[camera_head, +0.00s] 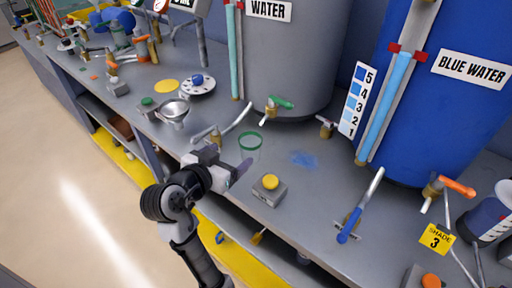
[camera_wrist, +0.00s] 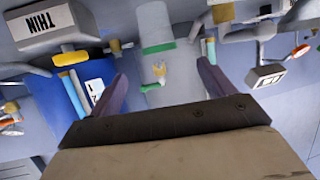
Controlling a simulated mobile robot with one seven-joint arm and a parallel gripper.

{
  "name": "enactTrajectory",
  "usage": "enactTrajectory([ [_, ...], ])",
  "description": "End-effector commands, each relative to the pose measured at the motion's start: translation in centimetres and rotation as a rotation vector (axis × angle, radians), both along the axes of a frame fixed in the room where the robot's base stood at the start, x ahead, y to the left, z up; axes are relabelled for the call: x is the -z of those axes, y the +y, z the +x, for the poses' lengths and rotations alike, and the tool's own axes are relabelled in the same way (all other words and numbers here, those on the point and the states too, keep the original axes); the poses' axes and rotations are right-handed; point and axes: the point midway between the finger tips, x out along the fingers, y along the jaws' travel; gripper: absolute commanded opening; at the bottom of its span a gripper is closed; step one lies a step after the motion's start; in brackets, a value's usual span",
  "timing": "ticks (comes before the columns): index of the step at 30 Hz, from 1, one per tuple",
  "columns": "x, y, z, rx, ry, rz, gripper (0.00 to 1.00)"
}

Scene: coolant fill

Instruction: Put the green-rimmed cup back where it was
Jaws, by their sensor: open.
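The green-rimmed cup (camera_head: 249,150) stands upright on the grey bench in front of the WATER tank, below and in front of its green-handled tap (camera_head: 278,103). The cup is clear, so its body shows faintly. My gripper (camera_head: 240,168) is open and empty, low over the bench, with its fingers pointing toward the cup from the near side. In the wrist view the cup (camera_wrist: 157,28) appears upside down, beyond and between the spread fingertips (camera_wrist: 162,75). I cannot tell the exact gap between the fingertips and the cup.
A box with a yellow button (camera_head: 268,190) sits right of my gripper. A blue stain (camera_head: 303,159) marks the bench right of the cup. A blue-handled lever (camera_head: 358,208) and the BLUE WATER tank (camera_head: 425,110) are further right.

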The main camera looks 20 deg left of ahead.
Motion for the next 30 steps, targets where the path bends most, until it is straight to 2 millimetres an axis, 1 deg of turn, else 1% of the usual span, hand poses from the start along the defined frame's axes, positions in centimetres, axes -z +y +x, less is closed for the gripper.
enactTrajectory([
  [1,0.4,-0.3,1.0,0.004,0.005,-0.003,0.82],
  [3,0.8,-0.5,2.4,0.003,0.002,-0.003,0.82],
  [6,1.4,-0.7,4.1,0.001,0.002,-0.002,0.82],
  [9,1.9,-0.9,5.3,-0.001,0.001,-0.002,0.82],
  [16,2.4,-1.2,6.9,-0.001,0.001,0.000,0.82],
  [21,3.4,-1.8,9.2,-0.002,0.001,-0.001,0.82],
  [24,3.8,-1.9,10.3,-0.003,0.000,-0.001,0.82],
  [27,4.1,-2.0,10.8,-0.003,0.000,0.000,0.82],
  [30,4.2,-2.0,10.8,-0.004,-0.001,0.001,0.82],
])
